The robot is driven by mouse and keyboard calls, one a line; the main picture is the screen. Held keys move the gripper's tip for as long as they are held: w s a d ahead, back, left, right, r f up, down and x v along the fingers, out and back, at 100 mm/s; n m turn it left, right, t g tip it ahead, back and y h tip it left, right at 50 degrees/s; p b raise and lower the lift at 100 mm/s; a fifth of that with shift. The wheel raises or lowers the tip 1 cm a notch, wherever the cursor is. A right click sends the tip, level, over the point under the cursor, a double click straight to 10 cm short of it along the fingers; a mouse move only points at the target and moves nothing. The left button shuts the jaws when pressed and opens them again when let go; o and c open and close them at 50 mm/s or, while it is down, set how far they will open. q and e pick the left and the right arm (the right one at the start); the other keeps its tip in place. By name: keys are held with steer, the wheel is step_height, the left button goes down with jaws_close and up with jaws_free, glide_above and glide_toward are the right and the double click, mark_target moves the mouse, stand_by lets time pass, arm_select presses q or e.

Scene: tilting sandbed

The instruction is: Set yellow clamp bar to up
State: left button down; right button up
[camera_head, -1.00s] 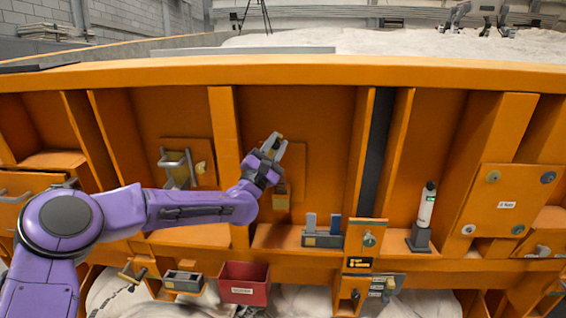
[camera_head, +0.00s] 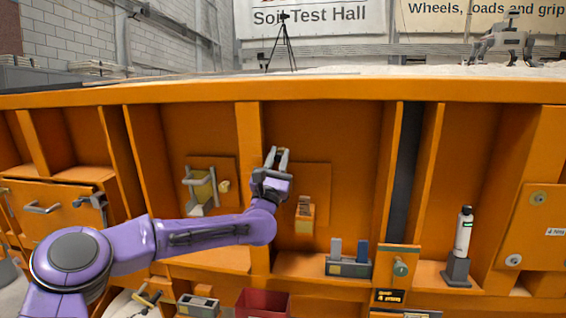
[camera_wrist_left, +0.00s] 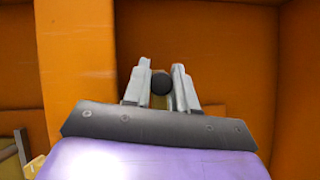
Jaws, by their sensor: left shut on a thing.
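I take this to be the yellow clamp bar (camera_wrist_left: 160,102). In the head view the bar is mostly hidden by the gripper, so its exact angle cannot be told. My right gripper is not in view.
Left of the gripper is a yellow block with a grey handle frame (camera_head: 200,190). Below are a holder with grey and blue tabs (camera_head: 348,262) and a red bin (camera_head: 262,303). A white bottle (camera_head: 464,232) stands at right. Orange upright ribs (camera_head: 250,150) separate the bays.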

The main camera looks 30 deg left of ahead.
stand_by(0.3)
arm_select(q)
steer(key=c, duration=0.9)
jaws_free()
steer(key=shift+c, duration=0.2)
